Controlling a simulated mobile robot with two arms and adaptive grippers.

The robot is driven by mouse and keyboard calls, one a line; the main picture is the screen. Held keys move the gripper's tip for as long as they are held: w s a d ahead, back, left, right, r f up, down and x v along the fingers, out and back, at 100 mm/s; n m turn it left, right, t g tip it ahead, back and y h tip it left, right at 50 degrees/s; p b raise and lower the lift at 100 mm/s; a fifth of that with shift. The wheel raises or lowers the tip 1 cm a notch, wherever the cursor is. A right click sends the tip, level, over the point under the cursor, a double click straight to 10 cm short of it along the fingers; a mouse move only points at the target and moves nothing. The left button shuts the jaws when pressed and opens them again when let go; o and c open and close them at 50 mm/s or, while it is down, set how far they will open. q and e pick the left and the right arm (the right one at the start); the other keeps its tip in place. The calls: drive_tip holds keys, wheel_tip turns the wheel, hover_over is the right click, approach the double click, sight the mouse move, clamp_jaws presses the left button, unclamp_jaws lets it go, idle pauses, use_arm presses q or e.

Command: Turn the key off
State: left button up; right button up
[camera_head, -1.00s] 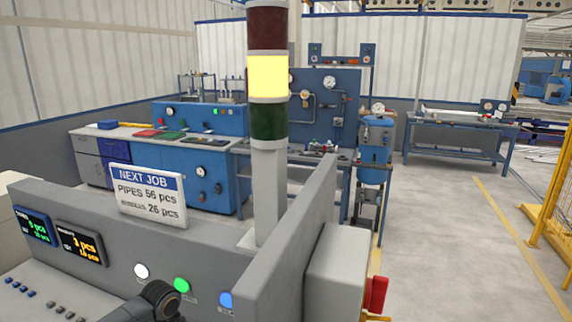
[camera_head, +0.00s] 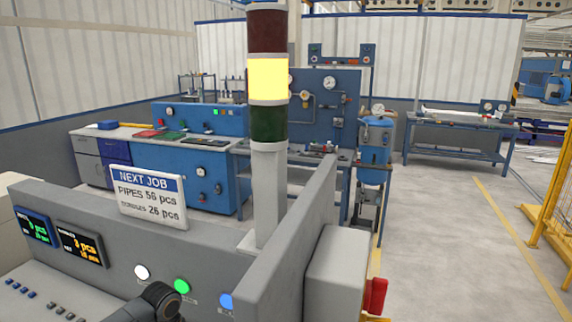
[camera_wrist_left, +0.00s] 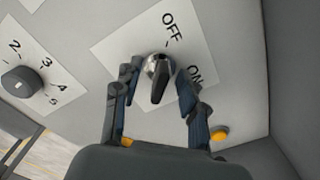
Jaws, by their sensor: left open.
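The key switch (camera_wrist_left: 158,64), a silver barrel with a dark grip, sits on a white label (camera_wrist_left: 118,50) marked OFF and ON in the left wrist view. The grip's longer end points down in the picture; which mark the key is set to is hard to tell. My left gripper (camera_wrist_left: 158,80) is open, with one finger on each side of the key. I cannot tell whether either finger touches it. The head view does not show the key or the gripper's fingers. My right gripper is in neither view.
A dark selector knob (camera_wrist_left: 18,82) with numbers is left of the key, and a yellow-orange button (camera_wrist_left: 220,134) is below right. In the head view, the signal tower (camera_head: 268,120) has its yellow section lit. A job sign (camera_head: 148,197) stands on the grey console (camera_head: 215,255).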

use_arm(q)
drive_tip(key=shift+r, duration=0.15)
wheel_tip(320, 180, up, 7)
drive_tip(key=p, duration=0.6)
drive_tip(key=shift+p, duration=0.3)
drive_tip(key=shift+s+f, duration=0.1)
drive_tip(key=shift+f, duration=0.1)
